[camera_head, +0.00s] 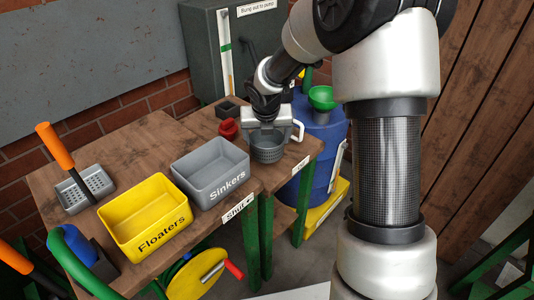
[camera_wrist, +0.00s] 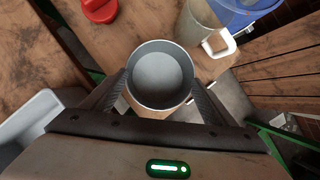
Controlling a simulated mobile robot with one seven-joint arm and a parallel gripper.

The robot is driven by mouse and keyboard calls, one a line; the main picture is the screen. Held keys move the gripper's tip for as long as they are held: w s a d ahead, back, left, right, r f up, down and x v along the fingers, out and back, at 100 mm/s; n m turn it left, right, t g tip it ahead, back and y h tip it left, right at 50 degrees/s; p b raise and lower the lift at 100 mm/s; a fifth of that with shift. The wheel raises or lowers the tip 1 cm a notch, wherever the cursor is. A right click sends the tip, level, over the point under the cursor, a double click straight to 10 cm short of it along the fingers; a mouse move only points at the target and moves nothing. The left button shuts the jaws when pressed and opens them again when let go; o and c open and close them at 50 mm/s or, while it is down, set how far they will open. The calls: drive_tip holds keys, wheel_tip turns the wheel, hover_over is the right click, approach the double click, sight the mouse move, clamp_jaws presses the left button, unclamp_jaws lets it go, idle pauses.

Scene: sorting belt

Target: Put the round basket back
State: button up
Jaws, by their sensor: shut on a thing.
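The round basket is a small grey perforated cup (camera_head: 267,150) at the right end of the wooden table, to the right of the grey Sinkers bin. My gripper (camera_head: 264,126) is above it and shut on it. In the wrist view the round basket (camera_wrist: 160,75) sits between the two fingers of my gripper (camera_wrist: 160,92), upright with its open top facing the camera. Its inside looks empty. I cannot tell whether its base touches the table.
A grey Sinkers bin (camera_head: 228,185), a yellow Floaters bin (camera_head: 138,228) and a rectangular perforated basket (camera_head: 72,197) stand on the table (camera_head: 150,150). A red object (camera_head: 228,128) and a clear jug with a white handle (camera_head: 297,130) are close by. A blue barrel (camera_head: 322,150) stands beyond.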

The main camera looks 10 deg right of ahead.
sight(267, 145)
wheel_tip(267, 145, down, 4)
drive_tip(key=shift+f+b, duration=0.1)
drive_tip(key=shift+b, duration=0.7)
drive_tip(key=o, duration=1.4)
